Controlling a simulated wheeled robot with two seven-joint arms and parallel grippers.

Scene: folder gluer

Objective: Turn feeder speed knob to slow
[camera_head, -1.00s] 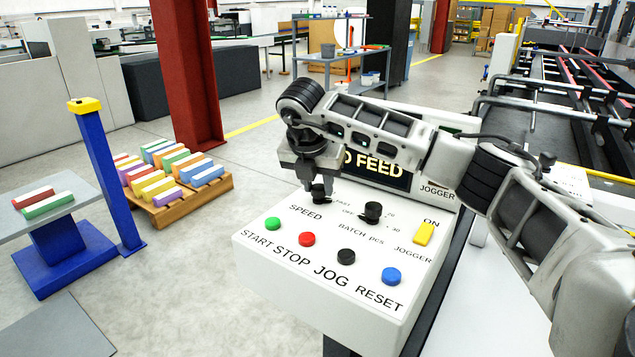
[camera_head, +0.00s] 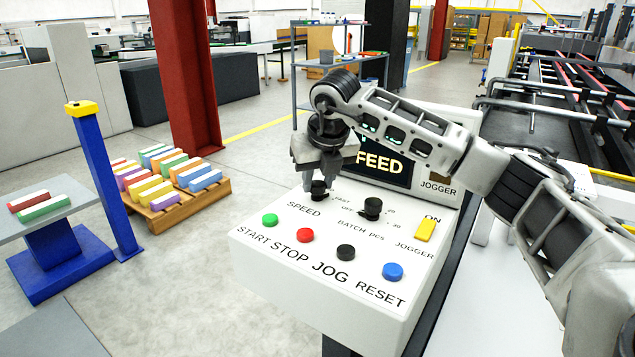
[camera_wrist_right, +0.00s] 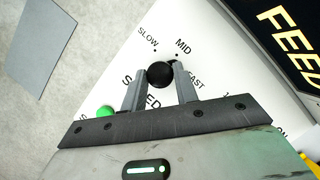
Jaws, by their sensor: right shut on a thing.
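The black speed knob (camera_head: 319,190) stands on the white control panel (camera_head: 300,264) above the SPEED label. It also shows in the right wrist view (camera_wrist_right: 160,73), with SLOW, MID and FAST printed around it. My right gripper (camera_head: 319,180) is shut on the knob, one finger on each side, and in the right wrist view its fingertips (camera_wrist_right: 159,77) flank the round top. The fingers hide part of the knob and some lettering; I cannot tell which mark the knob points to. My left gripper is not in view.
The batch knob (camera_head: 372,208) stands close to the right of the fingers. Green (camera_head: 270,220), red (camera_head: 305,235), black (camera_head: 346,252) and blue (camera_head: 393,271) buttons line the panel's front. The yellow jogger switch (camera_head: 425,230) is at right. The feed display (camera_head: 380,165) stands behind my arm.

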